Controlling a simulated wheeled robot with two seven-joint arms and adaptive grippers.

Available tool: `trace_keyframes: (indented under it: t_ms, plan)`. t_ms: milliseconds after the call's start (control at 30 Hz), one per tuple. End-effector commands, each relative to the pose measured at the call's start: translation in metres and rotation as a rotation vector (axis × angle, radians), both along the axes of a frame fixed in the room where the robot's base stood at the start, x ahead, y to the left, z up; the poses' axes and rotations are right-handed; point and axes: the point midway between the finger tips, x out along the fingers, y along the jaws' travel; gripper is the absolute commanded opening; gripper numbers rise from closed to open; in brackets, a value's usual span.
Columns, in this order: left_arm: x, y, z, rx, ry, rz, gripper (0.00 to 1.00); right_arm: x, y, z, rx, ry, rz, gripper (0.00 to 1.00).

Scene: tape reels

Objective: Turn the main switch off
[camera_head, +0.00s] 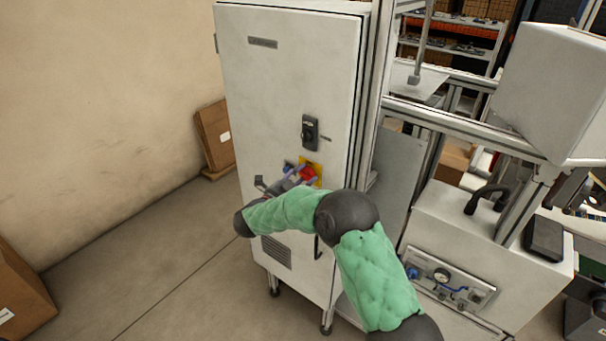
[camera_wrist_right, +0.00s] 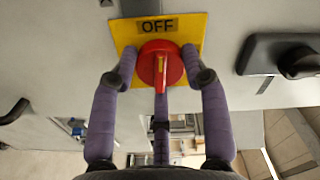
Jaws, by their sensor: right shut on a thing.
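The main switch is a red rotary knob (camera_head: 308,174) on a yellow plate (camera_head: 317,167) on the front door of a tall pale cabinet (camera_head: 290,75). In the right wrist view the knob (camera_wrist_right: 160,66) shows close up, and the word OFF stands on the yellow plate (camera_wrist_right: 190,24) above it. A pale stripe on the knob runs up and down that picture. My right gripper (camera_head: 299,177) is shut on the knob, with purple fingers on both sides and a third finger below it in the wrist view. My left gripper is not in view.
A black door handle (camera_head: 310,132) sits on the cabinet above the switch. A metal frame with a white box (camera_head: 550,90) and a gauge panel (camera_head: 450,280) stand at the right. Cardboard boxes (camera_head: 215,135) lean by the wall.

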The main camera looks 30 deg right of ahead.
Motion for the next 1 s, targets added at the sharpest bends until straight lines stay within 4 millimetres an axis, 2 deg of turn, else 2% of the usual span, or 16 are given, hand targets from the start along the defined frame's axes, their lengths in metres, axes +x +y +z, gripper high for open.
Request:
trace_keyframes:
  t_ms: [300,767,800,867,900,1000]
  plan:
    - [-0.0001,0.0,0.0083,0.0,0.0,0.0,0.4,0.0005,0.0001,0.001,-0.038,0.087,0.002,0.13]
    - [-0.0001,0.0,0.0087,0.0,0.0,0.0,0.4,0.0005,0.0003,0.0002,-0.042,0.099,0.002,0.13]
    - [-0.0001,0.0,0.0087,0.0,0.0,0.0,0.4,0.0005,0.0003,0.0002,-0.042,0.099,0.002,0.49]
    - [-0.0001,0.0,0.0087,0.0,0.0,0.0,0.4,0.0005,0.0003,0.0002,-0.042,0.099,0.002,0.66]
    - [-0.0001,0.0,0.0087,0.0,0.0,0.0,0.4,0.0004,0.0003,0.0001,-0.042,0.099,0.002,0.7]
    - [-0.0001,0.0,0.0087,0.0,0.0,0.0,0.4,0.0003,0.0002,0.0,-0.042,0.099,0.002,0.7]
